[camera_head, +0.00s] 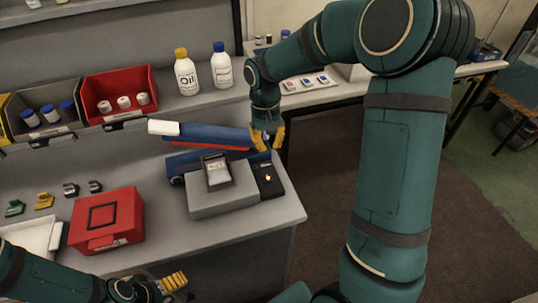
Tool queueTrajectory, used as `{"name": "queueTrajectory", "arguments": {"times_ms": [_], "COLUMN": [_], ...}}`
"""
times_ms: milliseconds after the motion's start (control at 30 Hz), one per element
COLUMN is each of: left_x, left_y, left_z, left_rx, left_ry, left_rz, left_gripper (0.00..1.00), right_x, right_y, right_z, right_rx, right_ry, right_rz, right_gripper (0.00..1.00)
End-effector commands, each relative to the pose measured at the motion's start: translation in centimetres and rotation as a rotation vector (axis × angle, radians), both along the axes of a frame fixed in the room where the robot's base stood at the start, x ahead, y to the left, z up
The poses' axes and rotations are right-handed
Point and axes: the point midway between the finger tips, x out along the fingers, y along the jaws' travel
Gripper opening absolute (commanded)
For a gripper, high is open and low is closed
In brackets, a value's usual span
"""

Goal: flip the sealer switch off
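The sealer is a blue device with a long raised arm (210,134) ending in a white tip at the left, above a blue base (180,162). A small black box (270,188) with a bright yellow-gold spot, seemingly the switch, is at the sealer's right; the switch's setting is too small to tell. My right gripper (268,138) is at the right end of the raised arm, above and behind the black box. Its yellow fingers look apart; contact with the sealer is unclear. My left gripper (172,284) is low in front of the counter, its finger gap hidden.
A grey box (231,195) with a small dark-framed device (216,170) stands in front of the sealer, beside the black box. A red box (107,219) is at left.

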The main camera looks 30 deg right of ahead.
Motion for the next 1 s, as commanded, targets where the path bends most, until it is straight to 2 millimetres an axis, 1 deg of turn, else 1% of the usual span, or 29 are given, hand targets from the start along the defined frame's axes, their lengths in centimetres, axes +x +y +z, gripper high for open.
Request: {"name": "queueTrajectory", "arguments": {"times_ms": [33,100,233,567,600,633,733,867,1000], "left_x": [0.1,0.1,0.2,0.2,0.2,0.2,0.2,0.3,0.5], "left_y": [0.0,0.0,0.0,0.0,0.0,0.0,0.0,0.1,0.1], "left_z": [0.3,0.4,0.6,0.6,0.6,0.6,0.7,1.5,2.8], "left_rx": [0.000,0.000,0.001,0.001,0.001,0.001,0.002,0.002,0.001], "left_ry": [-0.002,-0.002,-0.004,-0.005,-0.005,-0.005,-0.006,-0.007,-0.012], "left_rz": [0.002,0.002,0.004,0.004,0.004,0.004,0.004,0.006,0.010], "left_gripper": [1.00,1.00,1.00,1.00,1.00,1.00,1.00,1.00,1.00], "right_x": [0.2,0.3,0.4,0.5,0.5,0.5,0.4,0.3,0.0], "right_y": [0.0,-0.1,-0.1,-0.1,-0.1,-0.1,-0.1,0.1,0.3], "right_z": [1.0,1.8,2.7,3.0,3.0,3.0,3.1,3.3,3.5], "right_rx": [0.000,0.000,0.000,0.000,0.000,0.000,-0.003,-0.019,-0.050], "right_ry": [-0.004,-0.002,-0.001,0.000,0.000,0.000,0.001,0.005,0.014], "right_rz": [0.000,0.000,0.000,0.000,0.000,0.000,-0.019,-0.116,-0.322], "right_gripper": [0.00,0.00,0.00,0.00,0.05,0.00,0.00,0.00,0.00]}}
